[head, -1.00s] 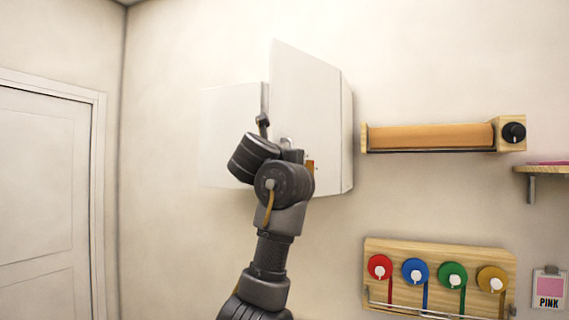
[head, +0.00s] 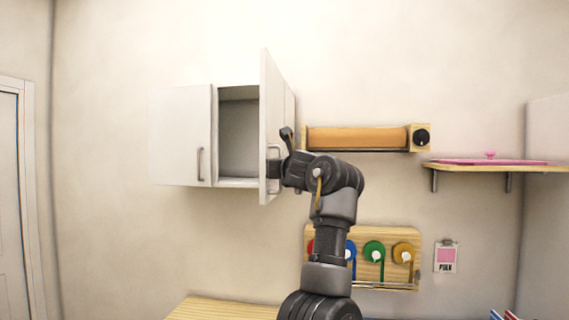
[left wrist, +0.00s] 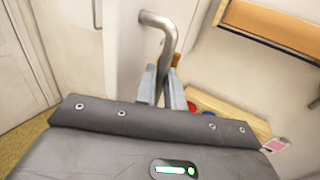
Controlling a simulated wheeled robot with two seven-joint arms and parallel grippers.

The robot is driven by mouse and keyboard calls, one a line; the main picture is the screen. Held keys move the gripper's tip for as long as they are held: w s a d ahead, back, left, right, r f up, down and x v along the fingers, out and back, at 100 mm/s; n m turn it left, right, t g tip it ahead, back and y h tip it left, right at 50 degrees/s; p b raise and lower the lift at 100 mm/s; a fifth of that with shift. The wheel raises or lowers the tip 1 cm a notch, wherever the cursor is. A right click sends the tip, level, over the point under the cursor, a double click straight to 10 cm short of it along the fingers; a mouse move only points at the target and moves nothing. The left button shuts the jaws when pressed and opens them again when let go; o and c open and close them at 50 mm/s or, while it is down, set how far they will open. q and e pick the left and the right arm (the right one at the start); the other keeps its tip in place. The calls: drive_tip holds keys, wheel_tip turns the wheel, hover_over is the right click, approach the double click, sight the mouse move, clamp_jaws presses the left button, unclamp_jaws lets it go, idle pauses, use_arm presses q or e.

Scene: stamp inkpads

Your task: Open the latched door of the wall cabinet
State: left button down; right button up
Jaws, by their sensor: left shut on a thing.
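The white wall cabinet (head: 181,135) hangs on the wall, its left door shut. Its right door (head: 266,110) stands swung well out toward me, and the grey inside (head: 238,135) of the cabinet shows, with nothing seen in it. My left gripper (head: 276,172) is at the lower part of this door, at its metal handle (head: 274,150). In the left wrist view the bent metal handle (left wrist: 165,32) runs down between the fingers of my left gripper (left wrist: 161,84), which are shut on it. The latch is not clearly seen. My right gripper is out of view.
An orange roll on a wooden holder (head: 417,145) is mounted right of the cabinet. Below is a wooden board (head: 325,235) with several coloured discs. A wooden shelf (head: 500,167) with a pink lidded item is at right. The wall left of the cabinet is bare.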

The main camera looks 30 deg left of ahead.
use_arm(q)
drive_tip(key=shift+s+a+r, duration=0.1)
drive_tip(key=shift+a+r, duration=0.05)
drive_tip(key=shift+r, duration=0.15)
drive_tip(key=c, duration=1.8)
unclamp_jaws()
drive_tip(key=shift+o, duration=1.2)
drive_tip(key=shift+w+a+f, duration=0.1)
drive_tip(key=shift+w+f, duration=0.1)
drive_tip(key=shift+w, duration=0.05)
drive_tip(key=shift+o, duration=0.3)
drive_tip(key=shift+w+a+f, duration=0.1)
drive_tip(key=shift+w+f, duration=0.1)
drive_tip(key=shift+w, duration=0.05)
drive_tip(key=shift+s+r, duration=0.1)
drive_tip(key=shift+s, duration=0.15)
drive_tip(key=b+v, duration=0.5)
drive_tip(key=v, duration=0.6)
